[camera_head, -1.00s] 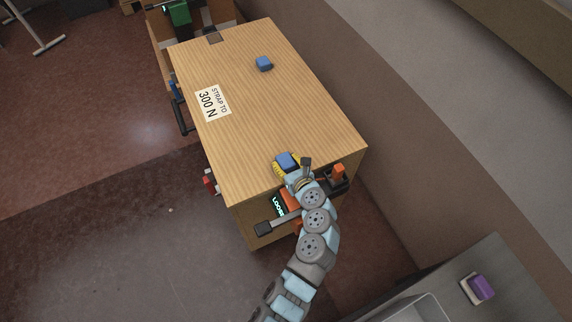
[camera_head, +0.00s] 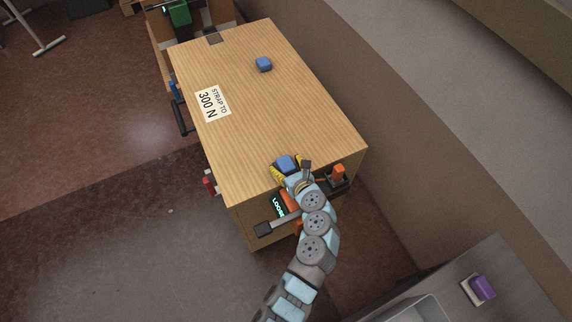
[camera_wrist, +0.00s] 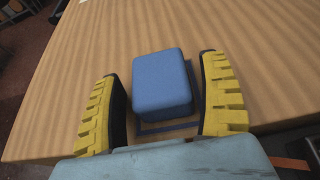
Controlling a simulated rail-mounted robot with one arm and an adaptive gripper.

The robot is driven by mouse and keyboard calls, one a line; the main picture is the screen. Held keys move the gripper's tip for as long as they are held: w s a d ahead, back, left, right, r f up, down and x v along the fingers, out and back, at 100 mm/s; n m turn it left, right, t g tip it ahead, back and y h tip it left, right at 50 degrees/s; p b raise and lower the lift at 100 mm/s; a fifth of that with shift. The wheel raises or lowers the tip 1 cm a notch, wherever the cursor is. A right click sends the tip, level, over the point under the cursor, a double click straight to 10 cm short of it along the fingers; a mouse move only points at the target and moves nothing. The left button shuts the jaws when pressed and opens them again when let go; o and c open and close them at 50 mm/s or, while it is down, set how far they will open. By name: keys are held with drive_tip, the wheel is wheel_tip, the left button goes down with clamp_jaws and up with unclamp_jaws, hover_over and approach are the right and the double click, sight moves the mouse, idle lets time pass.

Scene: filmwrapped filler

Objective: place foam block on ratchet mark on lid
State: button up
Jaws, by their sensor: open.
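A blue foam block (camera_head: 286,163) lies on the wooden lid (camera_head: 262,115) near its front edge. In the wrist view the block (camera_wrist: 162,83) sits between the two yellow fingers of my gripper (camera_wrist: 168,105), with a gap on each side. My gripper (camera_head: 288,171) is open around the block in the head view. A dark outline mark (camera_wrist: 170,126) shows on the lid under and in front of the block, which covers part of it. A second blue block (camera_head: 264,64) lies farther back on the lid.
A "STRAP TO 300 N" label (camera_head: 212,103) is on the lid's left side. An orange-handled device (camera_head: 338,174) and a lit "LOOSE" display (camera_head: 279,205) are at the crate's front. A purple block (camera_head: 483,287) sits on the grey bench at lower right. The lid's middle is clear.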

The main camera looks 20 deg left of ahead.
drive_tip(key=p+v, duration=0.1)
drive_tip(key=v, duration=1.1)
drive_tip(key=shift+p, duration=0.35)
